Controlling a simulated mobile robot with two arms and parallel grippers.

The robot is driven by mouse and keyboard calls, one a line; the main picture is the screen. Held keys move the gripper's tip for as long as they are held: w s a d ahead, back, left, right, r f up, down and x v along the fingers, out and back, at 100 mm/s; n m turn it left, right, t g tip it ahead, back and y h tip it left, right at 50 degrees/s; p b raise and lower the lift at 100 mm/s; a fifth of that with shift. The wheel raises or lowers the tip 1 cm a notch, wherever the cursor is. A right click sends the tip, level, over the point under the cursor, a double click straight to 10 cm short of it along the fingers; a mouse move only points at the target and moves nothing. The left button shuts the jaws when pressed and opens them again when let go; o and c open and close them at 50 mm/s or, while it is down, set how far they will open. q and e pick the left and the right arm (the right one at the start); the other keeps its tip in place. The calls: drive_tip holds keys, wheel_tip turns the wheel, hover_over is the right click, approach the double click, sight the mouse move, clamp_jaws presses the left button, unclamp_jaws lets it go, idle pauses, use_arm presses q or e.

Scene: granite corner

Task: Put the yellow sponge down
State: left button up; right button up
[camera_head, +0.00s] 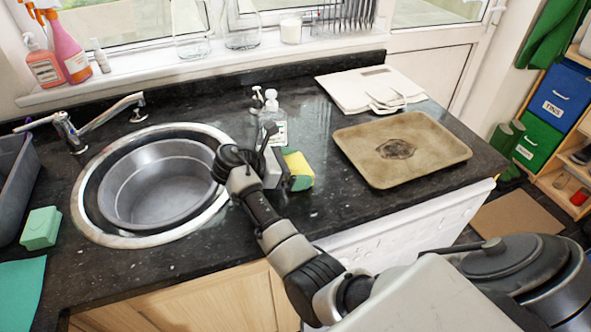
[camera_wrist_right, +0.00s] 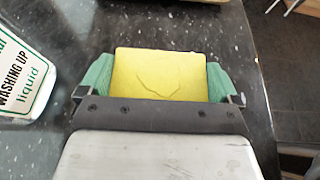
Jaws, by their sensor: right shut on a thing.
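The yellow sponge (camera_head: 299,165) is between the green-tipped fingers of my right gripper (camera_head: 294,168), over the dark speckled counter (camera_head: 250,290) right of the sink. In the right wrist view the sponge (camera_wrist_right: 160,75) is a flat yellow block with a curved crease on its face. The right gripper (camera_wrist_right: 160,82) is shut on it, with a green fingertip on each side. I cannot tell whether the sponge touches the counter. My left gripper is not in view.
A washing-up liquid bottle (camera_head: 273,122) stands close behind the gripper; it also shows in the wrist view (camera_wrist_right: 22,75). A worn baking tray (camera_head: 440,155) lies right, white boards (camera_head: 350,92) behind it. The round sink (camera_head: 95,228) holds a grey bowl (camera_head: 160,185). A green block (camera_head: 41,228) lies left.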

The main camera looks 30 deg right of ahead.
drive_tip(key=shift+f, duration=0.45)
drive_tip(key=o, duration=0.5)
drive_tip(key=shift+o, duration=0.2)
drive_tip(key=shift+b+v, duration=0.45)
drive_tip(key=shift+v, duration=3.35)
drive_tip(key=shift+r, duration=0.1)
